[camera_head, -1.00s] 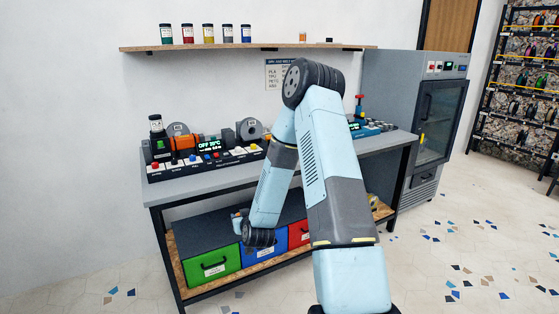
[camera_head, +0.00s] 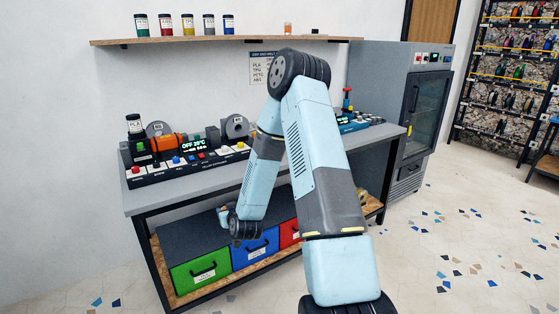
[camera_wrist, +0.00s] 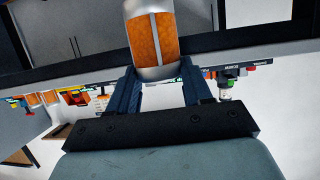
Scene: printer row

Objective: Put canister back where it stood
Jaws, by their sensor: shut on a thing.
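The canister (camera_wrist: 150,40) is orange with a pale vertical stripe and silvery ends, seen in the wrist view at the top centre. My gripper (camera_wrist: 157,74) is shut on it, with one dark finger on each side. The canister's far end is cut off by the frame edge. In the head view my arm hangs in front of the workbench, its wrist low before the drawers. The fingers and canister are too small and hidden there to make out.
The workbench (camera_head: 190,190) carries an extruder console (camera_head: 190,165). Green (camera_head: 200,272) and blue (camera_head: 255,248) drawers sit below. A grey cabinet (camera_head: 395,90) stands right.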

